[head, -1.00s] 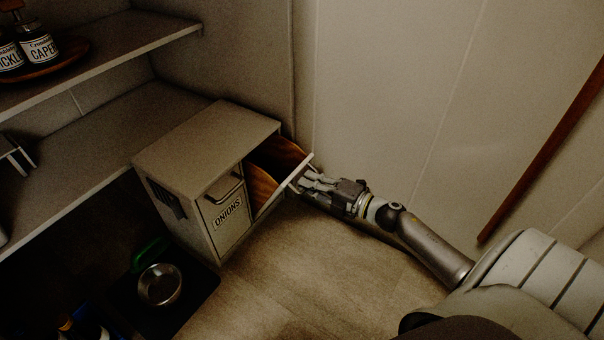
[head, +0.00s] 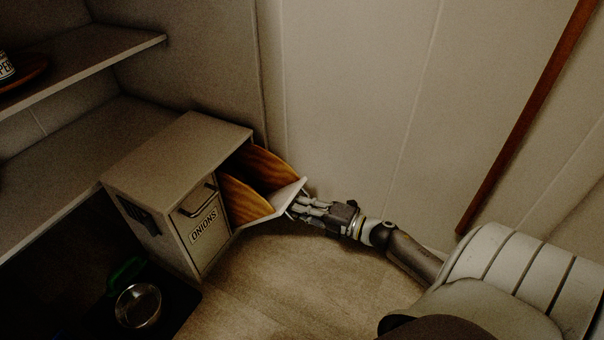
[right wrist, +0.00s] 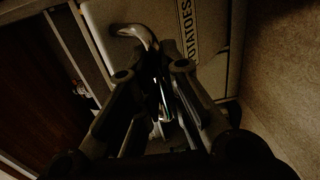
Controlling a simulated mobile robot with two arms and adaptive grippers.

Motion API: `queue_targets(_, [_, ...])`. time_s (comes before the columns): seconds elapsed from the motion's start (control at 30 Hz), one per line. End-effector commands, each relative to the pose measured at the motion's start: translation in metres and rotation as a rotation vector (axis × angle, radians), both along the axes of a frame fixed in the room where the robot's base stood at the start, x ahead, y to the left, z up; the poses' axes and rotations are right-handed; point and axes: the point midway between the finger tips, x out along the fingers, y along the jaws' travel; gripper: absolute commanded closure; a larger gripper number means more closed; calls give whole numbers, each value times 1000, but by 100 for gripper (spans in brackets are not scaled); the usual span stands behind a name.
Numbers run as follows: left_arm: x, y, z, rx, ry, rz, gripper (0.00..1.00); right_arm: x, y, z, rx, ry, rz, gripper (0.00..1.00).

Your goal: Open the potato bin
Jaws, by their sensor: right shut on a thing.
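The potato bin (head: 262,190) is the right-hand compartment of a pale cabinet (head: 180,142). Its front is tilted far out at the top, and its curved wooden sides show. In the right wrist view its front panel (right wrist: 213,65) bears the label POTATOES and a metal bar handle (right wrist: 135,32). My right gripper (head: 297,208) is at the outer face of that front, and its fingers (right wrist: 160,95) are shut on the handle. The part of the handle between the fingers is hidden. My left gripper is not in view.
The ONIONS bin (head: 203,229) beside it is closed. A metal bowl (head: 138,306) lies on a dark mat at lower left. Shelves (head: 75,130) stand at left. A wall (head: 350,90) rises close behind my right arm. The floor (head: 270,285) in front is clear.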

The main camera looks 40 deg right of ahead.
Motion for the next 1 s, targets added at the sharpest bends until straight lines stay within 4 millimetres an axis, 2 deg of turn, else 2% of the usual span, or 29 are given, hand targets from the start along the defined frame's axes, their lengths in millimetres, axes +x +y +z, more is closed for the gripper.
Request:
queue_targets(0.3, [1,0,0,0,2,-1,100,-1,1,-3,-8,4,1,100])
queue_targets(0.33, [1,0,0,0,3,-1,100,0,1,-3,-8,4,1,88])
queue_targets(0.5, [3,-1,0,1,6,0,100,0,1,-2,-5,2,0,69])
queue_targets(0.8, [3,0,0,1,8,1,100,-1,0,-1,-3,1,0,69])
queue_targets(1.0, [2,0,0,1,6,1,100,-21,-8,0,-3,3,-1,69])
